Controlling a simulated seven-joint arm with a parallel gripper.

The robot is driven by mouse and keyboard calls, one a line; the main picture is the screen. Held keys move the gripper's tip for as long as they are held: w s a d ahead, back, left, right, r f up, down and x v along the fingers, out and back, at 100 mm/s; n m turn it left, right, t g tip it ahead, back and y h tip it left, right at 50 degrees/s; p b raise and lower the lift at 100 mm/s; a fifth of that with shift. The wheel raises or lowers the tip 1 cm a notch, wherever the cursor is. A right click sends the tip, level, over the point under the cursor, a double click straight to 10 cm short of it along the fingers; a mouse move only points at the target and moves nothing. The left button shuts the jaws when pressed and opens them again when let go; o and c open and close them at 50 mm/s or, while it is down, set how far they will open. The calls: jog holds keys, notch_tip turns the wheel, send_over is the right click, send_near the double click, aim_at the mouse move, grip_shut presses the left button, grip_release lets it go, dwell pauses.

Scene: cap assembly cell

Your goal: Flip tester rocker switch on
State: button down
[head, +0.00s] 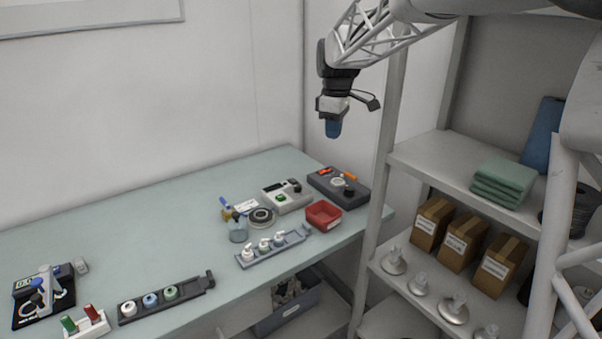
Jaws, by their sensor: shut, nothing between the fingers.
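My gripper (333,129) hangs high above the far right part of the bench, with its blue fingertips pointing down, shut and empty. It is well apart from everything on the bench. Below and to its left, a light grey box (291,203) with a green spot (281,197) and a dark part on top stands on the bench; it looks like the tester. The green spot may be the rocker switch, but it is too small to tell, and I cannot tell its position.
A dark case (361,197) with small tools stands right of the grey box, with a red bin (323,216) in front. A rack (254,259) with several capped pieces lies nearer. A shelf unit (424,165) stands at right. The bench middle (165,220) is clear.

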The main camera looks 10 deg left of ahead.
jog(key=w+a+f+n, duration=0.3)
jog(key=w+a, duration=0.1)
jog(key=w, duration=0.2)
jog(key=w+a+f+n, duration=0.3)
jog(key=w+a, duration=0.2)
jog(key=w, duration=0.2)
jog(key=n+h, duration=0.1)
jog(key=n, duration=0.5)
send_over(293, 180)
notch_tip(293, 180, down, 8)
jog(key=shift+w+a+f+g, duration=0.2)
jog(key=shift+w+g, duration=0.1)
jog(key=shift+f, duration=0.15)
jog(key=f, duration=0.4)
jog(key=s+f, duration=0.1)
jog(key=f, duration=0.4)
jog(key=d+f, duration=0.1)
jog(key=f, duration=0.3)
jog(key=shift+s+d+f, duration=0.1)
jog(key=shift+s+f, duration=0.05)
jog(key=shift+f, duration=0.15)
jog(key=shift+f, duration=0.2)
jog(key=shift+w+a+r, duration=0.25)
jog(key=shift+w+a, duration=0.2)
jog(key=shift+w, duration=0.05)
jog(key=shift+r, duration=0.2)
